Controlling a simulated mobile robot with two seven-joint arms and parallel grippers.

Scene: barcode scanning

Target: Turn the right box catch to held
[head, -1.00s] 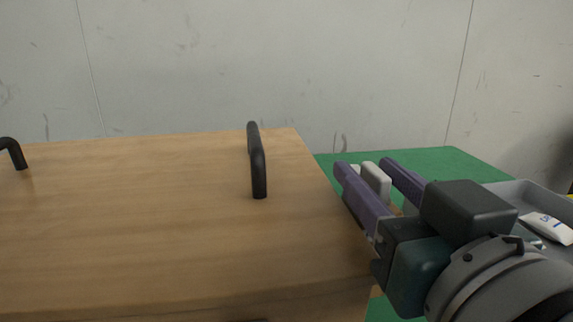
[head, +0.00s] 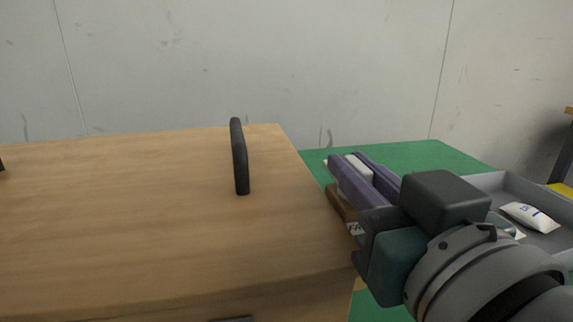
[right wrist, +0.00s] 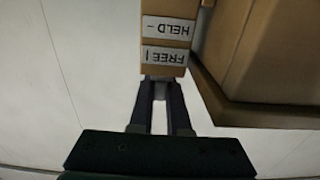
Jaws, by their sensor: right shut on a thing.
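The wooden box (head: 130,220) fills the left and middle of the head view. My right gripper (head: 353,165) is at the box's right side, shut on the white catch (head: 357,167), with a purple finger on each side of it. In the right wrist view my gripper (right wrist: 160,95) has the pale catch (right wrist: 160,88) between its fingers, mostly hidden. Beside it a wooden block (right wrist: 167,10) carries a HELD label (right wrist: 166,28) and a FREE label (right wrist: 165,56), both upside down. I cannot tell which way the catch points. My left gripper is not in view.
A black handle (head: 240,157) stands up from the box top. A green surface (head: 430,158) lies right of the box. A pale wall (head: 300,60) is behind.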

